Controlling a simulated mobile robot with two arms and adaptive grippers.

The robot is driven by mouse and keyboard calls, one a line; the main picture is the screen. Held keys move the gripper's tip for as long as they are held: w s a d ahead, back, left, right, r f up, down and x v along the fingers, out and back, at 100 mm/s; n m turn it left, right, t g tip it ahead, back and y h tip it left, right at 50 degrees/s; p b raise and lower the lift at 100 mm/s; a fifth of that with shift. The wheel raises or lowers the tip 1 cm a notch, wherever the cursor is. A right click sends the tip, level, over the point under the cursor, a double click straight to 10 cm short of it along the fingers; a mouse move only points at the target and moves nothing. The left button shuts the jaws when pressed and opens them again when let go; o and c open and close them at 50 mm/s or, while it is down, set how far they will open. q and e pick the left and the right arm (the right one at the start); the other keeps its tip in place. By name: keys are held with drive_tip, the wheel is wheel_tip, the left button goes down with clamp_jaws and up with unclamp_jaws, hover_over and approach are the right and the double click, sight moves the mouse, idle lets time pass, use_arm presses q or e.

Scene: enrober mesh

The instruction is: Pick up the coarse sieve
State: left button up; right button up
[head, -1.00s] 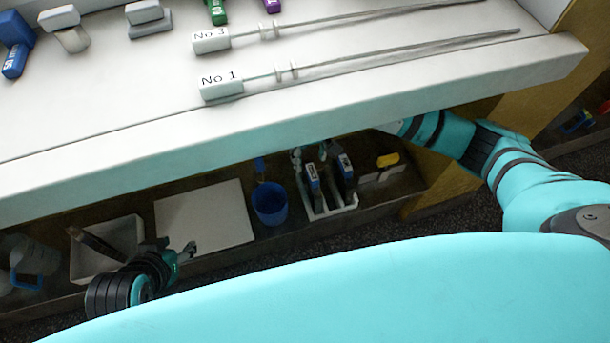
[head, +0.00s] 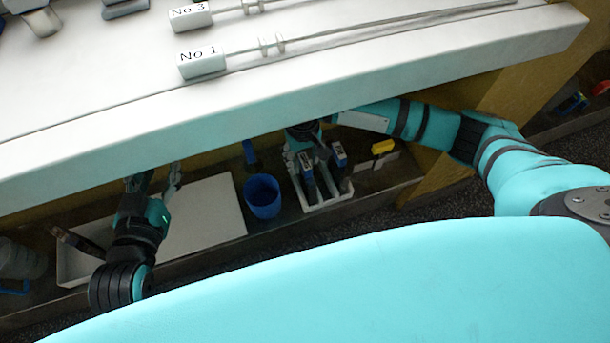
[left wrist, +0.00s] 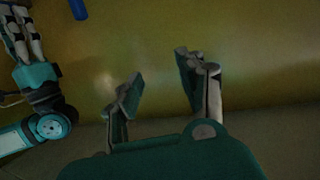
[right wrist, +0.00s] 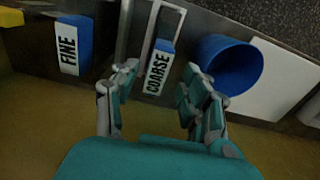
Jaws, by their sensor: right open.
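The coarse sieve (right wrist: 157,68), with a blue handle end and a white COARSE label, stands in the white rack on the shelf under the table. In the head view the coarse sieve (head: 308,170) is the slot item nearer the blue cup. The fine sieve (right wrist: 72,48) stands beside it, and also shows in the head view (head: 339,153). My right gripper (right wrist: 160,82) is open, its fingers on either side of the COARSE label with gaps; contact is not visible. The table edge partly hides it in the head view. My left gripper (head: 157,180) is open and empty, left of the cup.
The blue cup (head: 262,196) stands close to the rack (head: 328,204). A white board (head: 210,222) and a shallow tray (head: 75,268) lie to the left. A yellow-handled tool (head: 383,147) is to the right. The table edge (head: 250,115) overhangs the shelf.

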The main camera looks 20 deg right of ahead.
wheel_tip(320, 180, down, 3)
drive_tip(key=shift+w+d+r+b, duration=0.1)
drive_tip(key=shift+w+d+b, duration=0.05)
drive_tip(key=shift+b, duration=0.7)
wheel_tip(320, 180, down, 2)
drive_tip(key=shift+f+b, duration=0.1)
drive_tip(key=shift+b, duration=0.45)
use_arm(q)
wheel_tip(320, 180, up, 12)
drive_tip(key=d+t+h, duration=0.1)
drive_tip(key=t+h, duration=0.2)
drive_tip(key=t, duration=0.4)
drive_tip(key=shift+d+t, duration=0.4)
use_arm(e)
drive_tip(key=shift+c, duration=0.4)
clamp_jaws()
